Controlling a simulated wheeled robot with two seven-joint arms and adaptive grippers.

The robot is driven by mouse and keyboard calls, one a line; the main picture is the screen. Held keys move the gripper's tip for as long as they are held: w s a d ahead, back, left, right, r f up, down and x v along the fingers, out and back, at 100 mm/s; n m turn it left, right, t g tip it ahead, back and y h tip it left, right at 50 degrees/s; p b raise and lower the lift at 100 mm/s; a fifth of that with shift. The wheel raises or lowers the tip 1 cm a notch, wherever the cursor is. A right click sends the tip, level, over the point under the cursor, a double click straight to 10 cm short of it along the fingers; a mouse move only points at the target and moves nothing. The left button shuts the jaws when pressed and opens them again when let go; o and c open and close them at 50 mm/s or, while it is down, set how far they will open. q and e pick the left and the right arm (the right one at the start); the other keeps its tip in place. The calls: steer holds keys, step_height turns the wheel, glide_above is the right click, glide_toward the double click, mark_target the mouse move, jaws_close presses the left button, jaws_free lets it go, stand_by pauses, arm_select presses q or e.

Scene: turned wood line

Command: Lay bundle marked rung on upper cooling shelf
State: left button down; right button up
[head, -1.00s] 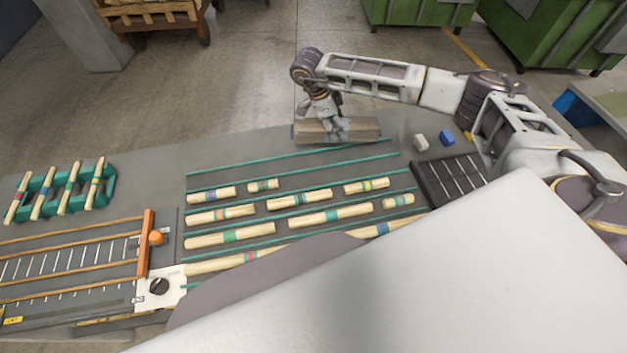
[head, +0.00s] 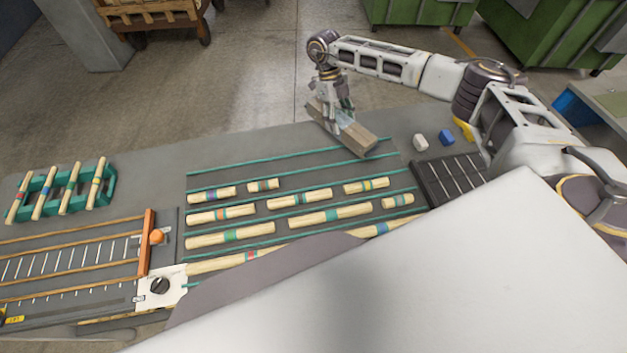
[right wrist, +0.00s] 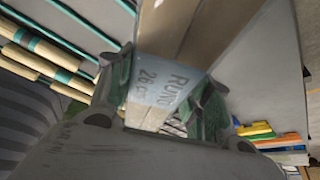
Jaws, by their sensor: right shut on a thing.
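My right gripper (head: 341,108) is shut on a light brown wooden bundle (head: 357,137) above the far edge of the table. In the right wrist view the bundle (right wrist: 205,30) runs between the two fingers, and a pale band on it (right wrist: 163,85) reads "RUNG" with figures below. In the head view the bundle lies slanted, its near end toward the lower right. Whether it touches the table is unclear. The upper cooling shelf cannot be made out in these views. My left gripper is not in view.
Several striped wooden rods (head: 331,215) lie between green rails on the table. A green rack (head: 110,185) with rods stands at the left. A white block (head: 420,141), a blue block (head: 446,137) and a dark slotted tray (head: 448,180) are right of the bundle.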

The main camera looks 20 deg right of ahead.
mark_target(340, 114)
steer(key=m, duration=0.2)
steer(key=m+y, duration=0.1)
steer(key=m, duration=0.1)
steer(key=m+y, duration=0.1)
steer(key=shift+w+d+r+m, duration=0.15)
steer(key=shift+r+m, duration=0.1)
steer(key=shift+m, duration=0.15)
steer(key=m, duration=0.2)
steer(key=m+y, duration=0.1)
steer(key=m, duration=0.1)
steer(key=m+t+y, duration=0.1)
steer(key=m, duration=0.1)
steer(key=shift+w+r, duration=0.2)
steer(key=shift+r, duration=0.2)
steer(key=m, duration=0.2)
steer(key=m+t+y, duration=0.1)
steer(key=m, duration=0.1)
steer(key=r+m+t, duration=0.1)
steer(key=shift+w+d+m+y, duration=0.15)
steer(key=shift+w+m+y, duration=0.15)
steer(key=shift+m, duration=0.1)
steer(key=shift+w+d+r+m+t, duration=0.1)
steer(key=shift+r+m+t, duration=0.2)
steer(key=shift+m, duration=0.65)
steer(key=shift+w+r+m+t, duration=0.1)
steer(key=shift+m+t, duration=0.35)
steer(key=shift+m, duration=0.55)
steer(key=shift+w+d+r+m+t, duration=0.1)
steer(key=shift+r+m+t, duration=0.2)
steer(key=shift+m, duration=0.65)
